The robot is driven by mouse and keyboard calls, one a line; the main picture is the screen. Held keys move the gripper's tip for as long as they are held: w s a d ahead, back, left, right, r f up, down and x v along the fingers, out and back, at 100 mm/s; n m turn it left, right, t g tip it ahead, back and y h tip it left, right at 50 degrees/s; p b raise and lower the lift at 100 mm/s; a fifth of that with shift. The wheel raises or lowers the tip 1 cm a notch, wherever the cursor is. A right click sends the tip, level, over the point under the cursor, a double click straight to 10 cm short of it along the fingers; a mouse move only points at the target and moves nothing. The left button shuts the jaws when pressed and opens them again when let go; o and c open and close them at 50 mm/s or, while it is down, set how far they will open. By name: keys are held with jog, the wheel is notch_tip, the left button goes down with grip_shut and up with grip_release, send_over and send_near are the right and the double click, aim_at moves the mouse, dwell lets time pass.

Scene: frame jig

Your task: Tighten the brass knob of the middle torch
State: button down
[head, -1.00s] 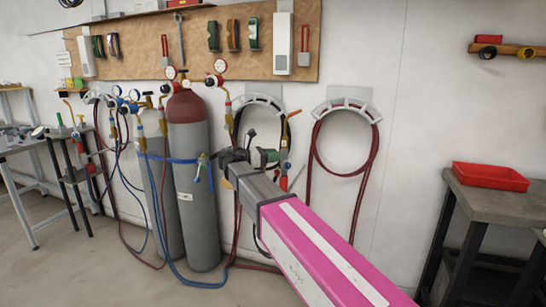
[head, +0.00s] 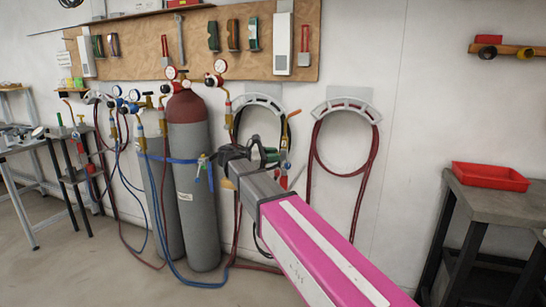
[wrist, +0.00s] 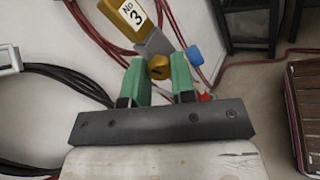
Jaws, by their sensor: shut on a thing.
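My gripper (wrist: 159,72) has two green fingers, one on each side of a small brass knob (wrist: 160,66) with a dark slot. The fingers are shut on the knob. The knob sits on a grey torch body (wrist: 157,43), partly hidden by the fingers, with a yellow tag (wrist: 129,16) reading "No 3". A blue knob (wrist: 195,55) is to the right, and a small red part shows below it. I cannot tell from the tag whether this is the middle torch.
A grey gas cylinder (head: 195,205) with a maroon top stands left of my gripper. Hoses hang on a wall holder (head: 347,112) behind it to the right. A workbench (head: 500,205) with a red tray (head: 490,177) is at the right. The floor between is mostly clear.

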jog(key=shift+m+y, duration=0.4)
jog(key=shift+m, duration=1.4)
jog(key=c, duration=0.9)
grip_release()
jog(key=shift+c, duration=0.2)
jog(key=v, duration=1.1)
jog(key=shift+s+d, duration=0.15)
